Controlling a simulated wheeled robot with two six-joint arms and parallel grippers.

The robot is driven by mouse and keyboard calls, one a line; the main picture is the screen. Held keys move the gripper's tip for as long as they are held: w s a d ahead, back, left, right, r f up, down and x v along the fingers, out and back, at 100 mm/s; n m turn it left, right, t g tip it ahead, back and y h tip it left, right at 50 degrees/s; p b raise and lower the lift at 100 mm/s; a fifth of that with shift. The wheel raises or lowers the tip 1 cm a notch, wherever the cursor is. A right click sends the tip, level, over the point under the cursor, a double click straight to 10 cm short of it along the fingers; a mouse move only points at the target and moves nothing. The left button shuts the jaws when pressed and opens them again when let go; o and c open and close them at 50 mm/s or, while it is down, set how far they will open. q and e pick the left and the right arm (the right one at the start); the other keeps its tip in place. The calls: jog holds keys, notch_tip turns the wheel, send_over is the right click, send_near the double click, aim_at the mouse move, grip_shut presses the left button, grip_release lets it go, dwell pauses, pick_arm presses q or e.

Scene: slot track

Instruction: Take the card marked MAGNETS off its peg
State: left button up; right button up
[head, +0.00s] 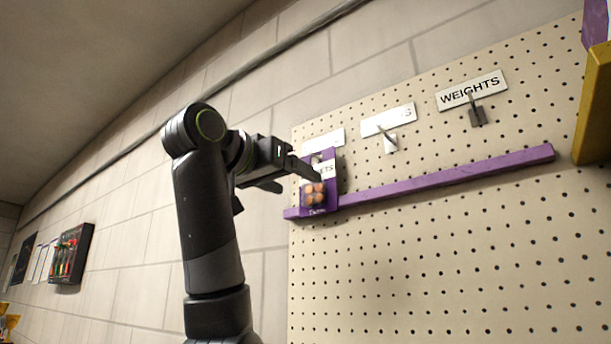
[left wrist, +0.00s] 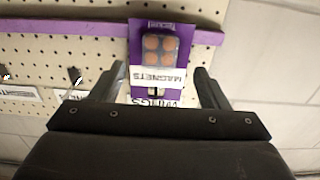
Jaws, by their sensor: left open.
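The MAGNETS card (head: 315,197) is purple with a white label and a clear window showing several orange-brown discs. It hangs at the left end of the pegboard, in front of the purple rail. It also shows upside down in the left wrist view (left wrist: 161,42). My left gripper (head: 300,182) is open at the card, with one finger on each side of it in the left wrist view. I cannot tell whether the fingers touch it. The card's peg is mostly hidden. My right gripper is in neither view.
The purple rail (head: 445,181) crosses the pegboard (head: 430,265). A WEIGHTS label (head: 488,87) and a middle label (head: 400,115) have pegs to the right. A yellow-edged shelf (head: 594,105) stands at the far right. A dark tool panel (head: 70,253) hangs on the left wall.

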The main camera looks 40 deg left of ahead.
aim_at(310, 186)
pick_arm(q)
jog(key=w+p, duration=0.1)
jog(key=w, duration=0.3)
jog(key=shift+w+a, duration=0.2)
jog(key=shift+w, duration=0.25)
jog(key=c, duration=1)
jog(key=shift+o, duration=0.2)
jog(key=shift+r+p, duration=0.45)
jog(key=shift+p, duration=0.15)
jog(key=s+b, duration=0.1)
jog(key=s, duration=0.5)
jog(key=shift+d+r, duration=0.2)
jog(key=shift+d, duration=0.1)
